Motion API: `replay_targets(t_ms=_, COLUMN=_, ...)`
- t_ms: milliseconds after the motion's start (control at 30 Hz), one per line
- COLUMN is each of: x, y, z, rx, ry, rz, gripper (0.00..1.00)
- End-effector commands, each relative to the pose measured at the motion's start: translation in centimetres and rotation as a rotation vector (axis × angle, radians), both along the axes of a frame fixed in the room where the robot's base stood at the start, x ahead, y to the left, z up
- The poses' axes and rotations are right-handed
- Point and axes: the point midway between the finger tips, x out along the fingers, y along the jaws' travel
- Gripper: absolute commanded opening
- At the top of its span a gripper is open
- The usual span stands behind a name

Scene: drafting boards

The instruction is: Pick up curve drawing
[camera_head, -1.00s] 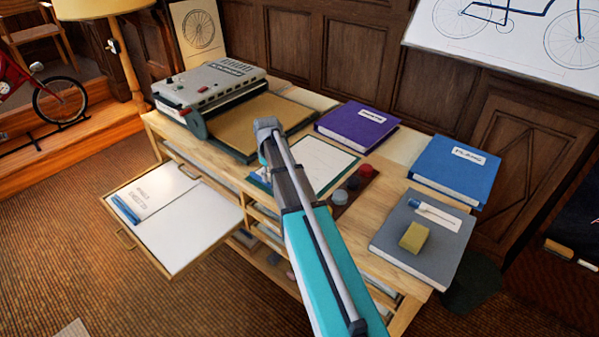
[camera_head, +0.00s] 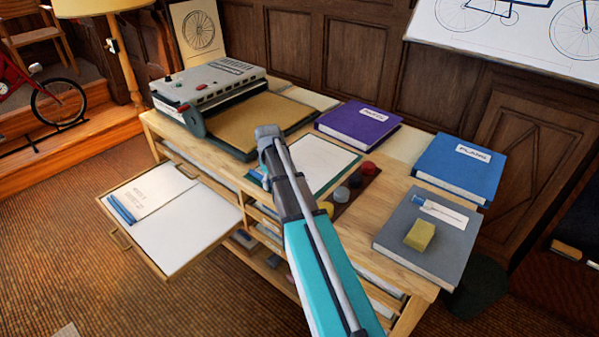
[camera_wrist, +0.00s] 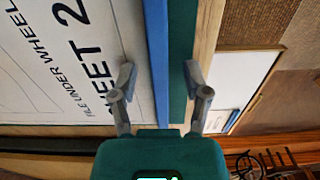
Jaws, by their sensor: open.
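A white sheet (camera_head: 322,162) lies on a green board on the desk, partly hidden by my arm. In the wrist view a white sheet (camera_wrist: 62,65) shows large lettering, with "SHEET 2" and "FILE UNDER WHEEL" readable, beside a blue strip (camera_wrist: 157,60) and a green edge (camera_wrist: 182,50).
An open drawer (camera_head: 200,235) with papers juts out at the left. A grey machine (camera_head: 210,85) stands at the back left. Purple (camera_head: 350,128) and blue (camera_head: 455,172) binders and a grey folder (camera_head: 395,230) with a yellow block (camera_head: 420,235) lie right. Several round coloured pieces (camera_head: 355,178) sit mid-desk.

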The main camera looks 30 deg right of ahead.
Motion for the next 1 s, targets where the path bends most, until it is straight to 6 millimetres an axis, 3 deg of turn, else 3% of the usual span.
replay_targets(t_ms=533, x=0.0, y=-0.02, z=0.02, rx=0.0, ry=0.0, rz=0.0, gripper=0.61)
replay_targets(t_ms=867, x=-0.01, y=-0.03, z=0.02, rx=0.0, ry=0.0, rz=0.0, gripper=0.0)
replay_targets(t_ms=1000, x=0.0, y=-0.02, z=0.01, rx=0.0, ry=0.0, rz=0.0, gripper=0.0)
